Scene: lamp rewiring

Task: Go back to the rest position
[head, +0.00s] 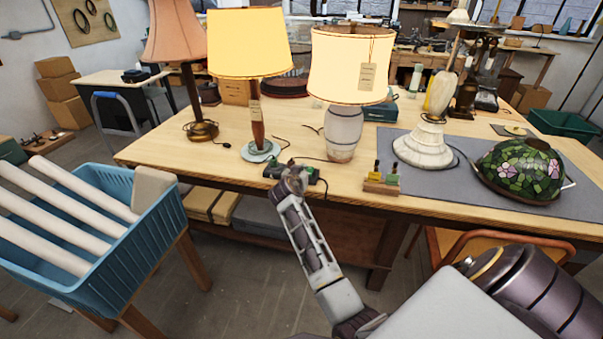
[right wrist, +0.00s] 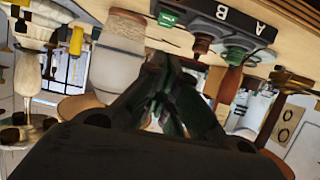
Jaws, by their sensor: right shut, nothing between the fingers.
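My right gripper (head: 291,170) is at the front edge of the wooden table, at the dark block. It is shut and empty, and its dark fingers also show in the right wrist view (right wrist: 160,95). The dark block (head: 273,171) is partly hidden behind the gripper. In the right wrist view the block (right wrist: 232,18) bears the letters A and B and has green and brown connectors. I cannot tell whether the fingertips touch it. My left gripper is not in view.
On the table (head: 225,170) stand a yellow-shaded lamp (head: 248,45), a cream-shaded lamp (head: 345,130) with a tag, and a pink-shaded lamp (head: 175,35). A stained-glass shade (head: 515,170) lies right, a tool block (head: 381,184) near the edge. A blue crate (head: 130,240) stands left.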

